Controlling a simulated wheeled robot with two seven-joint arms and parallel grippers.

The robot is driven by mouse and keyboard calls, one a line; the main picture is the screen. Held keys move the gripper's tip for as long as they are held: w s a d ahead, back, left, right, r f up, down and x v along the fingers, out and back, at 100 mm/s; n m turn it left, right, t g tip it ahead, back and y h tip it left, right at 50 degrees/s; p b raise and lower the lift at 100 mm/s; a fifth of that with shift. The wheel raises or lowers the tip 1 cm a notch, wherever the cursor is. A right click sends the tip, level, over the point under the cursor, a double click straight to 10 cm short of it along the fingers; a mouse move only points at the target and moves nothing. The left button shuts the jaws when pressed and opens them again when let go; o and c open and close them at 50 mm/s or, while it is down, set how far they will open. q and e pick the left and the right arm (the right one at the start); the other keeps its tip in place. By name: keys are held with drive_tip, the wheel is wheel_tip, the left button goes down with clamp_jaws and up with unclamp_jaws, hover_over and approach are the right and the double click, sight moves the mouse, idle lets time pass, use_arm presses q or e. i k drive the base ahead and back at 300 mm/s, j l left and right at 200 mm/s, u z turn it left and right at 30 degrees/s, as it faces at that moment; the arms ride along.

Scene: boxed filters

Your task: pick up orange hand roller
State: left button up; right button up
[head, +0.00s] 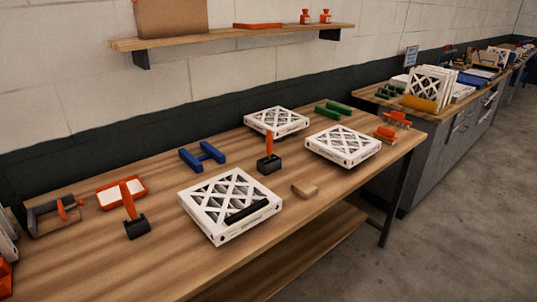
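Two hand rollers with orange handles and black heads stand on the wooden workbench (75,260). One roller (268,160) is upright near the middle, between the white filter boxes. The other roller (133,221) is at the left, its handle tilted over an orange-rimmed white tray (110,194). Whether they touch I cannot tell. Neither of my grippers is in view.
White boxed filters lie at the front (215,192), right (343,144) and back (277,120). A blue H-shaped piece (202,157), a wooden block (305,190), green bars (333,110) and a dark grey frame (45,222) lie around. Orange tools (385,134) are at the right end.

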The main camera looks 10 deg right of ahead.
sight(270, 134)
drive_tip(key=l+u, duration=0.15)
drive_tip(key=l, duration=0.4)
drive_tip(key=l+u, duration=0.2)
drive_tip(key=l, duration=0.35)
drive_tip(key=l+u, duration=0.15)
drive_tip(key=l, duration=0.4)
drive_tip(key=l+u, duration=0.2)
drive_tip(key=l, duration=0.3)
drive_tip(key=k+l+u, duration=0.15)
drive_tip(key=l, duration=0.4)
drive_tip(key=k+l+u, duration=0.2)
drive_tip(key=l, duration=0.3)
drive_tip(key=i, duration=0.05)
